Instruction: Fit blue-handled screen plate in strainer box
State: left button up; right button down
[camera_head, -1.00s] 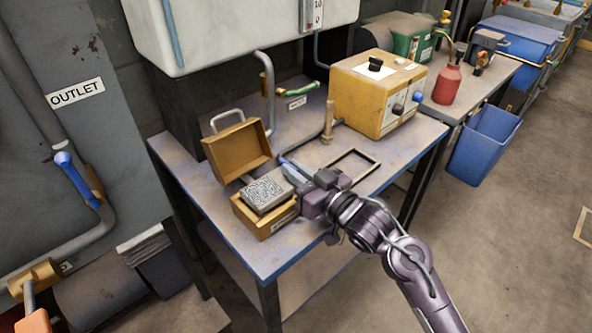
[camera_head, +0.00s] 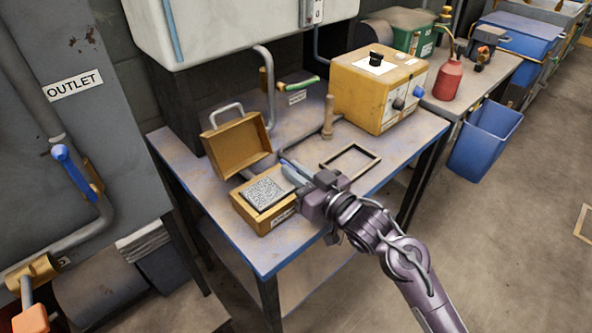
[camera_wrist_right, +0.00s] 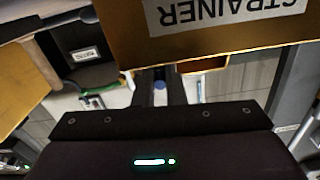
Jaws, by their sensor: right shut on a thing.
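The strainer box (camera_head: 258,222) is a small brass-coloured box on the bench, with its lid (camera_head: 237,153) open and leaning back. Its labelled side (camera_wrist_right: 225,22) fills the top of the right wrist view. The screen plate (camera_head: 264,192), grey and speckled, lies about level with the box rim, inside the opening. Whether it is fully seated, I cannot tell. My right gripper (camera_head: 300,184) is at the box's right side, shut on the plate's blue handle (camera_head: 292,172). A bit of blue shows between the fingers (camera_wrist_right: 160,88) in the wrist view. My left gripper is not in view.
An empty dark rectangular frame (camera_head: 350,162) lies on the bench (camera_head: 330,215) right of the box. Behind are a wooden-handled tool (camera_head: 328,118), a green-handled valve (camera_head: 298,86) and a yellow control box (camera_head: 375,92). The bench front is clear.

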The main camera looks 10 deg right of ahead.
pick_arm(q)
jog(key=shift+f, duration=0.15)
pick_arm(e)
jog(key=shift+f, duration=0.35)
jog(key=c, duration=1.4)
grip_release()
jog(key=shift+f, duration=0.1)
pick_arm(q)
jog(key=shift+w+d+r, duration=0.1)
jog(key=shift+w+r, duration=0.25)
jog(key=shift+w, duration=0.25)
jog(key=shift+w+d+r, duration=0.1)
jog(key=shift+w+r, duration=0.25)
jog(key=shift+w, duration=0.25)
pick_arm(e)
jog(key=v, duration=0.7)
jog(key=shift+s+d, duration=0.25)
jog(key=shift+s, duration=0.05)
